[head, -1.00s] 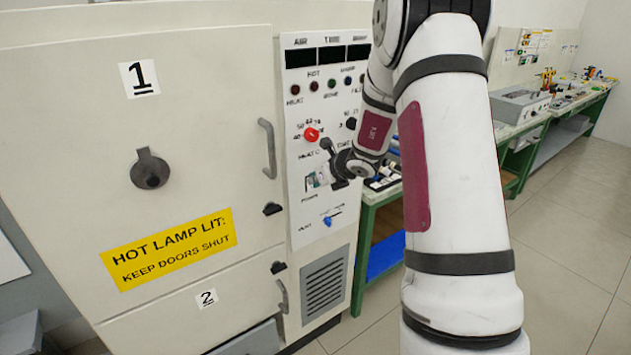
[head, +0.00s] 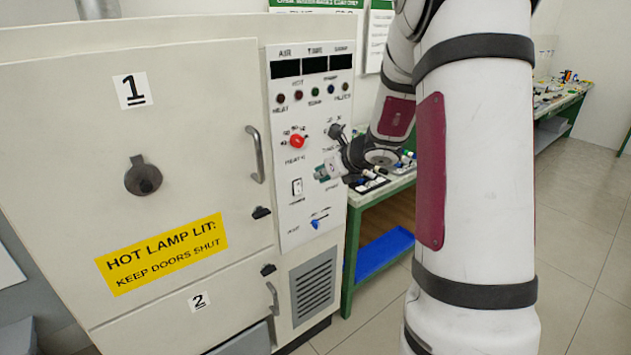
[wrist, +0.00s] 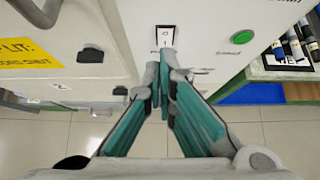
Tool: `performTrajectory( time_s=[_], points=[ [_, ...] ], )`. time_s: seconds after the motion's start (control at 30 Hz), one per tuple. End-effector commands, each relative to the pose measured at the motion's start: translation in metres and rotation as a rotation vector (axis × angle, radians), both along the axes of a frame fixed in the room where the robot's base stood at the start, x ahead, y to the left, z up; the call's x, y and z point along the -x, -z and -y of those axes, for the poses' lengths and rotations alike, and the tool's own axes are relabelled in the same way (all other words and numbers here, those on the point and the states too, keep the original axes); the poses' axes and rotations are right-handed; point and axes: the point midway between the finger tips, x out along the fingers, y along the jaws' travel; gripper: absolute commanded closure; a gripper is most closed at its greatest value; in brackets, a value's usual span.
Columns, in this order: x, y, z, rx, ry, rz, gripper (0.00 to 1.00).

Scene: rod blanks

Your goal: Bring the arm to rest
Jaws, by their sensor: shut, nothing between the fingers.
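My gripper (head: 325,171) is in front of the right part of the cabinet's control panel (head: 285,245) in the head view, at the height of the white rocker switch (head: 297,187) and to its right. In the wrist view my gripper's teal-sided fingers (wrist: 164,78) meet at the tips, shut and empty. The tips point toward the panel just below the rocker switch (wrist: 165,36). I cannot tell the exact gap to the panel. My white arm link stands large at the right of the head view.
The cabinet's upper door (head: 70,170) has a handle (head: 255,155) left of the panel. A red knob (head: 297,142) and blue lever (head: 315,223) are on the panel. A green-framed bench (head: 352,250) with small items stands right of the cabinet. Floor (head: 590,230) is clear at right.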

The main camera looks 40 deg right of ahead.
Motion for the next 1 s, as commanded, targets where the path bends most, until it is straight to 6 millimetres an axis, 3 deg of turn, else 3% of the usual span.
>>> performTrajectory(
  time_s=[0.2, 0.77, 0.87, 0.97, 1.0],
  points=[
    [0.008, -0.011, 0.0, 0.0, 0.0, 0.0, 1.0],
    [0.008, -0.011, 0.0, 0.0, 0.0, -0.001, 1.0],
    [0.009, -0.018, -0.011, 0.029, -0.049, 0.003, 1.0],
    [0.012, -0.038, -0.045, 0.119, -0.193, 0.016, 1.0],
    [0.015, -0.049, -0.064, 0.176, -0.281, 0.022, 1.0]
  ],
)
